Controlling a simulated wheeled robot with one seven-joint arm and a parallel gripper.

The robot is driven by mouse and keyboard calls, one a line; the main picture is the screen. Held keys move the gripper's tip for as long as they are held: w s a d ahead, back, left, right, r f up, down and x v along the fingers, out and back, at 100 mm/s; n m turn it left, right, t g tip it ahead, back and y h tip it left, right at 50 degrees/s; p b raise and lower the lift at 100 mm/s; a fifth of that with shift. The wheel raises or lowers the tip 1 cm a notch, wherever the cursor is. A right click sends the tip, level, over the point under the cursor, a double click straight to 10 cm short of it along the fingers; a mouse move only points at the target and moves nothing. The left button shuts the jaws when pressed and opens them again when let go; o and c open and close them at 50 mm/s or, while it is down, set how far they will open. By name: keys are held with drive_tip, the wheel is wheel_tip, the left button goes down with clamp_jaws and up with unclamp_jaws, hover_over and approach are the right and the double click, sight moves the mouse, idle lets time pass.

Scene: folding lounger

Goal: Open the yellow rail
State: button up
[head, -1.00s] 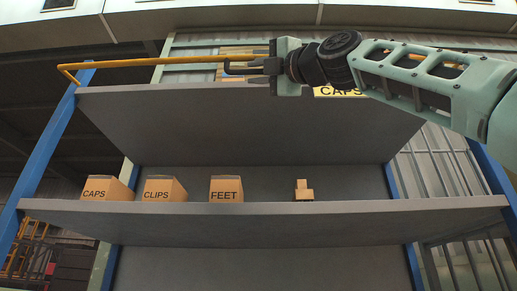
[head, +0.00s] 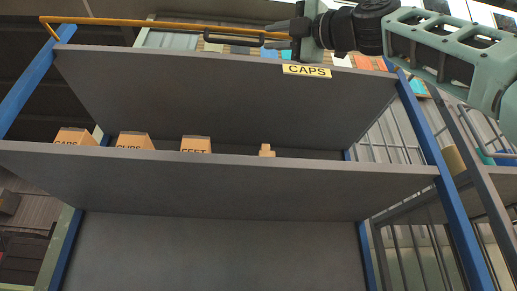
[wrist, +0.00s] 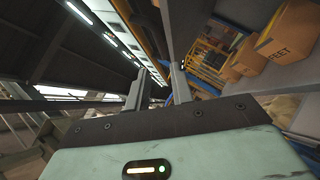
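The yellow rail (head: 150,23) runs across the front of the top shelf in the head view, from the blue left post to near my gripper. A dark bar-shaped handle (head: 248,38) sits at its right part. My gripper (head: 270,35) points left at the right end of this handle. The two fingers are apart, and they also stand apart in the wrist view (wrist: 159,76), with nothing seen between them. I cannot tell whether a finger touches the handle. The rail's far right end is hidden by my gripper.
The grey top shelf (head: 200,85) carries a yellow CAPS label (head: 306,71) below my gripper. Cardboard boxes stand on the lower shelf (head: 230,180); a FEET box (wrist: 285,30) shows in the wrist view. A blue post (head: 430,140) stands at the right.

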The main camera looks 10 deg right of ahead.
drive_tip(key=shift+b+v, duration=1.05)
drive_tip(key=shift+v, duration=1.25)
